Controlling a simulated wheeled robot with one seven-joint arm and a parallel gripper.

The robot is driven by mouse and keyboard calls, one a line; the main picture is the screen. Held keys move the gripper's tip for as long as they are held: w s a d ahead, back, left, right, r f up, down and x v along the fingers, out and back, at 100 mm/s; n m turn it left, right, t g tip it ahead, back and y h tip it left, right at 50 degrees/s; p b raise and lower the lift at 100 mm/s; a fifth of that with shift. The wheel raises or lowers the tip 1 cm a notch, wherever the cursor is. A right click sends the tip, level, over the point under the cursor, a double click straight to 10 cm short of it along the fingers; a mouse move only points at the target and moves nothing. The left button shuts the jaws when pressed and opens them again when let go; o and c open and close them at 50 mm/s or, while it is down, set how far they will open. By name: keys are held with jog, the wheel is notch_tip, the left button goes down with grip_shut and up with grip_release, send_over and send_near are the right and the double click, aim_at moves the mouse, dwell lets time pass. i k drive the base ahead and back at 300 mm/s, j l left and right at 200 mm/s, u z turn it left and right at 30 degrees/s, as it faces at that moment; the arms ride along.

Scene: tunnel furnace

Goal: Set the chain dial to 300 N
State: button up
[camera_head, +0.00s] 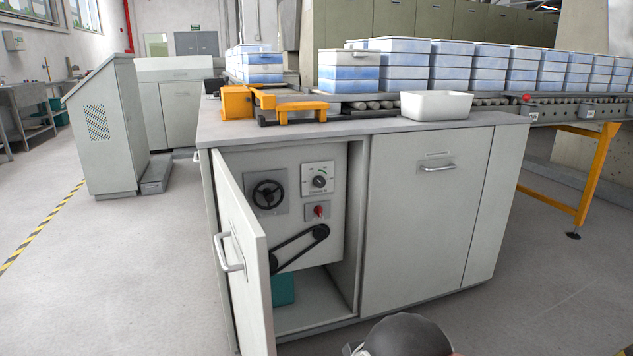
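A small dark dial (320,180) sits on a white square plate with scale markings. The plate is on the grey panel inside the open left compartment of the cabinet (420,228). The dial's setting is too small to read. Below the dial is a red switch (318,211) on a grey plate. To its left is a black handwheel (268,194). A black chain or belt loop (300,248) runs slantwise below them. My gripper is not in view; only a dark rounded part, probably of my arm, shows at the bottom edge.
The left cabinet door (240,262) stands open towards me, with a metal handle. The right door is shut. A teal box (283,288) lies in the compartment. A white bin (436,105) and an orange bracket (290,107) are on top. Floor in front looks clear.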

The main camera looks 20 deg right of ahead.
aim_at(319, 181)
jog(key=i+j+z, duration=0.1)
jog(key=z, duration=0.25)
jog(key=i+j+z, duration=0.2)
jog(key=z, duration=0.15)
jog(key=i+j+z, duration=0.1)
jog(key=z, duration=0.25)
